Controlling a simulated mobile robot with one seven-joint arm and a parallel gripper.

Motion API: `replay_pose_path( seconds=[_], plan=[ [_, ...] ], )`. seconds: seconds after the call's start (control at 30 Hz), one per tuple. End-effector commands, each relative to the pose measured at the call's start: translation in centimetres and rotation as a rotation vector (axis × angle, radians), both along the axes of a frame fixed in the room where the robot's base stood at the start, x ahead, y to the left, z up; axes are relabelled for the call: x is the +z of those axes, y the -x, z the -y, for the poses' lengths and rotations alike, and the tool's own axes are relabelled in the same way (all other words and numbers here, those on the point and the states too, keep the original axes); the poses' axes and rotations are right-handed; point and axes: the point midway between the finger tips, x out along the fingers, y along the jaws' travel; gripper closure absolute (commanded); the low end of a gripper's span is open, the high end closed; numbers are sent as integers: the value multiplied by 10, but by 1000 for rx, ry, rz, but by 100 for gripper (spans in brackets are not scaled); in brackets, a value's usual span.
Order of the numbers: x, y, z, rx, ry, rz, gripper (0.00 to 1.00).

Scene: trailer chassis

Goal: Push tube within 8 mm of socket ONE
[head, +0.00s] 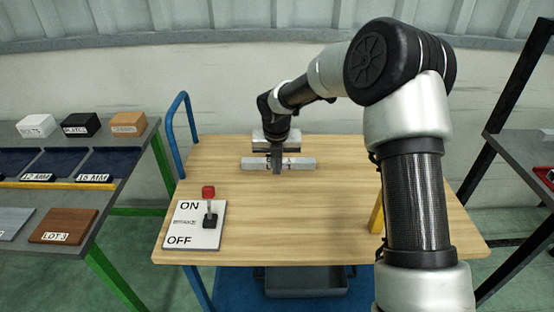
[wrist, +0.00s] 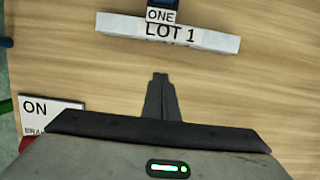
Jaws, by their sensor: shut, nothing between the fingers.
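The tube is a pale grey bar lying crosswise on the wooden table (head: 350,220). Its ends show left and right of my fingers in the head view (head: 303,163). In the wrist view the tube (wrist: 216,40) carries a LOT 1 label and tilts slightly down to the right. Socket ONE (wrist: 160,14) is a dark piece with a ONE label, at the tube's far side midway along; I cannot tell the gap between them. My gripper (wrist: 160,77) is shut and empty, on the tube's near side. In the head view my gripper (head: 277,171) covers the tube's middle.
An ON/OFF board (head: 185,232) with a red-knobbed lever (head: 209,193) stands at the table's front left. A blue rail (head: 172,128) rises at the left edge. A side bench (head: 80,225) with blocks and trays is further left. The table's front middle is clear.

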Motion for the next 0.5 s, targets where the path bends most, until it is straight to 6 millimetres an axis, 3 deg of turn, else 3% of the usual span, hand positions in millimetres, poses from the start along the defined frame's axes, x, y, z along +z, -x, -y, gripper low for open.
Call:
replay_pose_path(
  seconds=[0.03,0.17,0.3,0.5],
  plan=[
    [-15,-2,0,0,0,-3,100],
    [-40,-8,-1,-1,0,-3,100],
    [-34,-33,0,-4,-2,2,100],
    [-33,-47,0,-3,0,1,100]
  ],
)
